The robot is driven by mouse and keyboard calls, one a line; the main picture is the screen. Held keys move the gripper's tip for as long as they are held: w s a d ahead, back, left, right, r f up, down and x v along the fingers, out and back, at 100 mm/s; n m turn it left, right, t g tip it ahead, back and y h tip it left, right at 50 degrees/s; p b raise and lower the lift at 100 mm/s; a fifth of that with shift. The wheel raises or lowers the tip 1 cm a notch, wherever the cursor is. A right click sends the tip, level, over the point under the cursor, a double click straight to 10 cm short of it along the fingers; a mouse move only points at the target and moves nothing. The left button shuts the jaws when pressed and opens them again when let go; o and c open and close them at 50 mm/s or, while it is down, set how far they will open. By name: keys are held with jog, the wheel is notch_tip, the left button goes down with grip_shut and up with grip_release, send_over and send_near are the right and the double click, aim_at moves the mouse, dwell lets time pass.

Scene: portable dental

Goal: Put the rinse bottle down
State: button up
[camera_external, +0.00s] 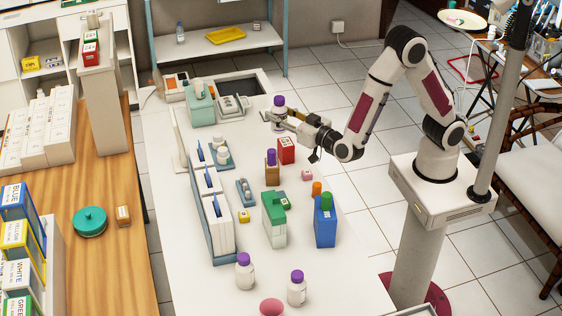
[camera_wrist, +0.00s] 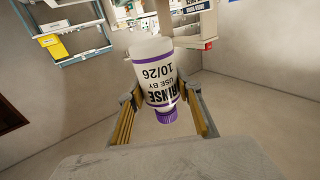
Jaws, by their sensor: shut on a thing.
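The rinse bottle (camera_external: 279,113) is white with a purple cap, and it stands cap-up in my gripper (camera_external: 284,120) near the far right edge of the white table. My gripper is shut on its sides. In the wrist view the rinse bottle (camera_wrist: 155,72) sits between the two fingers (camera_wrist: 165,108), with its "RINSE USE BY 10/26" label upside down in the picture and its purple cap toward me. I cannot tell whether its base touches the table.
The white table (camera_external: 340,268) has a sink (camera_external: 240,84) at its far end. A red box (camera_external: 286,150) and an amber purple-capped bottle (camera_external: 271,170) stand in front of my gripper. Two white purple-capped bottles (camera_external: 245,273) (camera_external: 297,290) stand at the near end.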

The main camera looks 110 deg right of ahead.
jog(key=s+d+m+g+h, duration=0.2)
jog(key=s+d+m+g, duration=0.3)
jog(key=d, duration=0.9)
jog(key=n+g, duration=0.1)
send_over(286, 142)
jog(key=shift+a+f, duration=0.1)
jog(key=shift+f, duration=2.5)
jog(key=shift+f, duration=2.9)
jog(key=shift+f, duration=2.1)
jog(key=shift+f, duration=0.15)
